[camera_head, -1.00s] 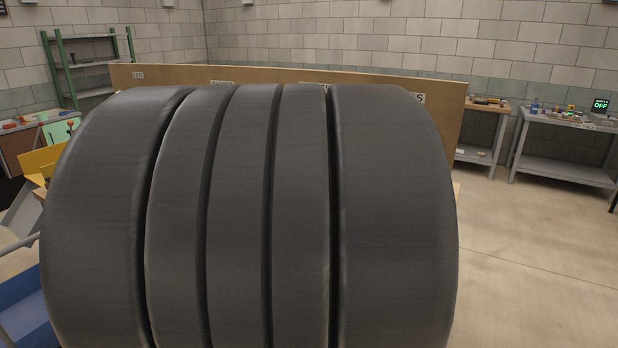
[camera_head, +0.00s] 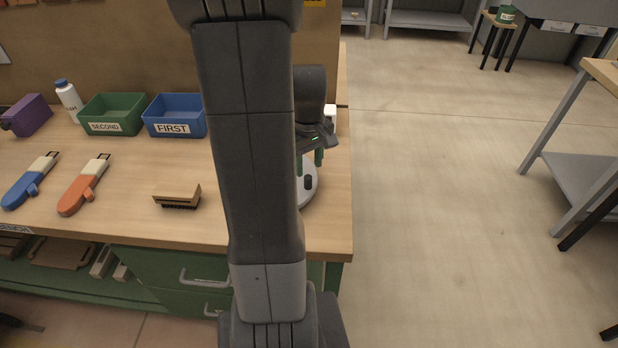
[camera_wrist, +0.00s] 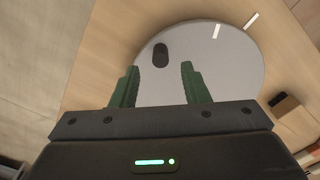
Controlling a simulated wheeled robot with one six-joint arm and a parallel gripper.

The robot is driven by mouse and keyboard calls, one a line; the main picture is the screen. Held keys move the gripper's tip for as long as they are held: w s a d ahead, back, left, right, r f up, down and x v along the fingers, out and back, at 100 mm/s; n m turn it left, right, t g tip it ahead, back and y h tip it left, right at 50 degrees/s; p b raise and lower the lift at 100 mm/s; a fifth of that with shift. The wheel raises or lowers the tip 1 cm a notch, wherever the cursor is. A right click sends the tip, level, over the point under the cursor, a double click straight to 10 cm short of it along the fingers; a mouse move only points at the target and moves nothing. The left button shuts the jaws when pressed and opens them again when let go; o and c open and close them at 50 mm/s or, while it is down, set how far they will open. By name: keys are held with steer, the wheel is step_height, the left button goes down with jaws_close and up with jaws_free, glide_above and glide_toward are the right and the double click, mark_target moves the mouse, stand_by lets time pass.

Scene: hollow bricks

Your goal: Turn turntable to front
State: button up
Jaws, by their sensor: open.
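The turntable is a pale grey disc (camera_wrist: 222,68) near the right end of the wooden bench. Its edge shows in the head view (camera_head: 311,190), partly hidden behind my arm. A black upright knob (camera_wrist: 160,54) stands on the disc and also shows in the head view (camera_head: 308,182). A white line (camera_wrist: 216,31) lies on the disc, and a separate white line (camera_wrist: 251,21) lies on the bench just outside its rim. My gripper (camera_wrist: 160,68) is open over the disc, its green fingers spread and empty. The knob appears just beyond the fingertips.
A brush (camera_head: 178,197) lies on the bench left of my arm. Farther left are orange (camera_head: 82,188) and blue (camera_head: 28,184) tools. Green (camera_head: 113,112) and blue (camera_head: 174,113) bins stand behind. A small white object (camera_head: 330,112) is behind my gripper.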

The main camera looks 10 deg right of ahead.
mark_target(309, 178)
step_height(309, 178, down, 6)
steer(key=shift+f, duration=0.1)
stand_by(0.4)
jaws_close()
